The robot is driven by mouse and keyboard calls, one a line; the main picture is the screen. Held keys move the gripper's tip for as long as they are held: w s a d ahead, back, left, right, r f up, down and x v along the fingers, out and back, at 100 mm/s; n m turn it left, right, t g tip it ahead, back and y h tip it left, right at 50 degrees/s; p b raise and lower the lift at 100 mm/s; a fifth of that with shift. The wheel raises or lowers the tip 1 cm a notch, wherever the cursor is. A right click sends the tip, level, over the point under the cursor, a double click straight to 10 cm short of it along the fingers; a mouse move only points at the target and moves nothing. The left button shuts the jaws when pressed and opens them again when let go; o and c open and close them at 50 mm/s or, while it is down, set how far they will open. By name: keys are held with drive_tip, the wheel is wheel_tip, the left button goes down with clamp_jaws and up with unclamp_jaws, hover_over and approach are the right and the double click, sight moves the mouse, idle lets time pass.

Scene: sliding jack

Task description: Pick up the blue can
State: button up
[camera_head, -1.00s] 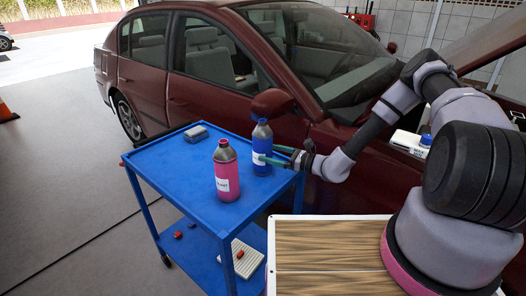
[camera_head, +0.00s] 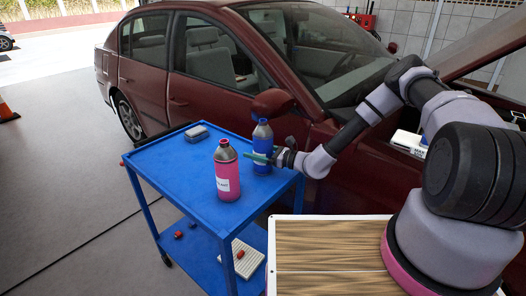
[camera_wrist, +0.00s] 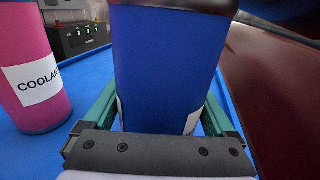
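The blue can (camera_head: 262,146), a blue bottle-shaped container with a grey top, stands upright on the top of the blue cart (camera_head: 180,170), near its right edge. My gripper (camera_head: 259,157) reaches it from the right, with a green finger across the can's side. In the wrist view the can (camera_wrist: 165,65) fills the middle, and the fingers of my gripper (camera_wrist: 160,115) lie on either side of it. The fingers are spread around the can; firm contact on both sides cannot be made out. The can's top is out of the wrist view.
A pink coolant bottle (camera_head: 227,172) stands on the cart left of the blue can, close in the wrist view too (camera_wrist: 32,70). A grey box (camera_head: 196,134) sits at the cart's back. The dark red car (camera_head: 200,90) is right behind the cart.

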sight(257, 142)
clamp_jaws()
drive_tip(key=shift+r, duration=0.15)
drive_tip(key=shift+r, duration=1.4)
drive_tip(key=shift+d+r, duration=0.15)
drive_tip(key=shift+r, duration=0.2)
drive_tip(key=v, duration=1.7)
drive_tip(key=shift+d, duration=0.35)
